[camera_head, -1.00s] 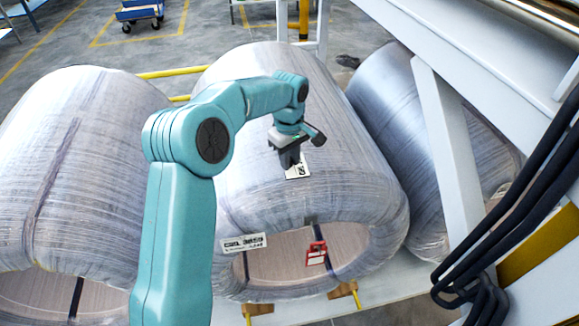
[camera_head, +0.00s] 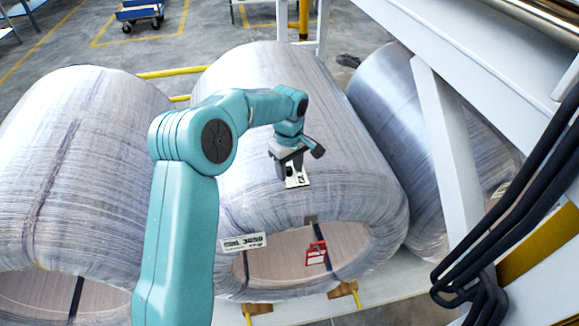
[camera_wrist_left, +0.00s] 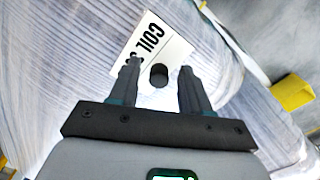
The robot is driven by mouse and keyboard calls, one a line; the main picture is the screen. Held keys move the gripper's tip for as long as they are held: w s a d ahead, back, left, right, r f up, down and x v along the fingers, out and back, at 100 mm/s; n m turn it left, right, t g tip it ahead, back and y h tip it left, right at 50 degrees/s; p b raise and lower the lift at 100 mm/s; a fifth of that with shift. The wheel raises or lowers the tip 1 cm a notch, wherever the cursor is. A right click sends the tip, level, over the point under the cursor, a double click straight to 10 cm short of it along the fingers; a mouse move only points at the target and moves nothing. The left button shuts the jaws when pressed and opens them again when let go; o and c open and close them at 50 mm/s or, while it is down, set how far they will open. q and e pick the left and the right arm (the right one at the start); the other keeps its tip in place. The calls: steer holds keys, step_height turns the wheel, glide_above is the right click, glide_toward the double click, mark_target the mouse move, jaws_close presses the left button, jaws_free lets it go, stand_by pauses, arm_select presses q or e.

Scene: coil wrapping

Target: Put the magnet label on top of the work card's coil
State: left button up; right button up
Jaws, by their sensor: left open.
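The magnet label (camera_head: 297,180) is a white card with black print, on the top surface of the middle coil (camera_head: 270,75), toward its front. In the left wrist view, the label (camera_wrist_left: 176,47) reads "COIL", and its round black magnet knob (camera_wrist_left: 158,75) shows between my fingers. My left gripper (camera_head: 290,165) is open, its fingertips (camera_wrist_left: 158,84) on either side of the knob with gaps. A red-framed card (camera_head: 316,253) hangs at the middle coil's front opening. A white printed label (camera_head: 243,243) is on that coil's front rim. My right gripper is out of view.
A wrapped coil (camera_head: 80,160) lies to the left and another (camera_head: 405,125) to the right. A white slanted frame post (camera_head: 447,150) and black cables (camera_head: 510,215) stand at the right. A blue cart (camera_head: 138,12) is on the floor behind.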

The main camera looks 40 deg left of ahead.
mark_target(289, 169)
arm_select(q)
step_height(289, 169, up, 12)
steer(key=shift+r, duration=0.15)
steer(key=shift+s, duration=0.15)
stand_by(0.6)
